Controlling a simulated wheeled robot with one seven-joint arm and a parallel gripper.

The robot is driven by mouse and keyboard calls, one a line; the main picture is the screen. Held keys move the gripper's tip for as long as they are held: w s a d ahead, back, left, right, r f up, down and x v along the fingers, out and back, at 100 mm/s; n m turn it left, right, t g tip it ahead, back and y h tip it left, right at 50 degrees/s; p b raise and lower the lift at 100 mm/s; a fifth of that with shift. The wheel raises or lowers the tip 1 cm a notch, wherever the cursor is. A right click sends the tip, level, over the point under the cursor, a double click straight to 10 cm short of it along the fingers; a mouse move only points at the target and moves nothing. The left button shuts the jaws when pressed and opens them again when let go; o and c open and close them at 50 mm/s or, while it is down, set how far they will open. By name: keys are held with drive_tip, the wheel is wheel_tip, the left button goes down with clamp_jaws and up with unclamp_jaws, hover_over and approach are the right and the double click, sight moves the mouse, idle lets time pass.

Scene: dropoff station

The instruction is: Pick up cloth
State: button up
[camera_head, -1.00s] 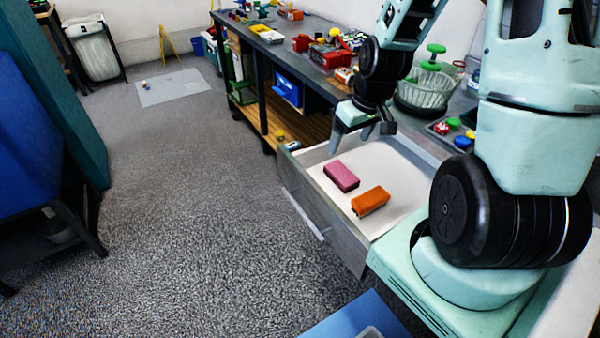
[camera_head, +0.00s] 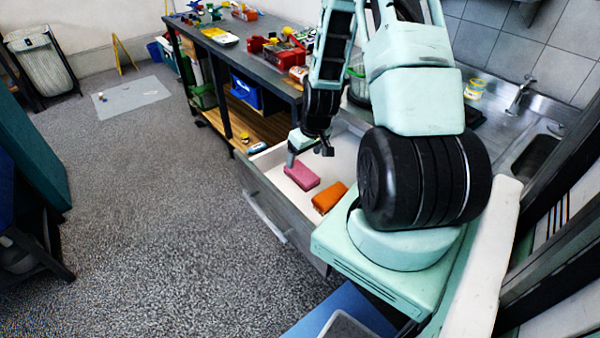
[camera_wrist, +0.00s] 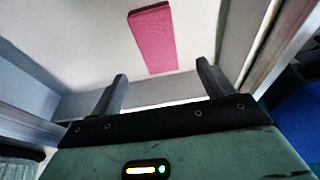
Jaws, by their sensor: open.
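A pink, block-shaped item (camera_head: 301,177) lies in the open drawer (camera_head: 268,208); an orange one (camera_head: 329,197) lies beside it, nearer to me. Either may be a folded cloth; I cannot tell which. My gripper (camera_head: 309,156) is open and empty above the drawer, by the far end of the pink item. In the wrist view the pink item (camera_wrist: 153,38) lies on the pale drawer floor, beyond my two spread fingers (camera_wrist: 162,84). It is apart from them in that picture. The orange item is not in the wrist view.
A dark workbench (camera_head: 225,40) with toys and red boxes stands behind. A sink with a tap (camera_head: 521,92) is at the right. The grey carpet (camera_head: 150,200) at left is mostly clear.

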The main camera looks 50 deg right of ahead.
sight(301, 172)
drive_tip(key=shift+p+x, duration=0.85)
drive_tip(key=shift+x, duration=3.05)
drive_tip(key=shift+s, duration=0.15)
drive_tip(key=shift+s+a, duration=0.15)
drive_tip(key=shift+s, duration=0.1)
drive_tip(key=c, duration=1.1)
drive_tip(key=shift+c, duration=0.2)
drive_tip(key=shift+s+a+r, duration=0.1)
drive_tip(key=shift+s, duration=0.05)
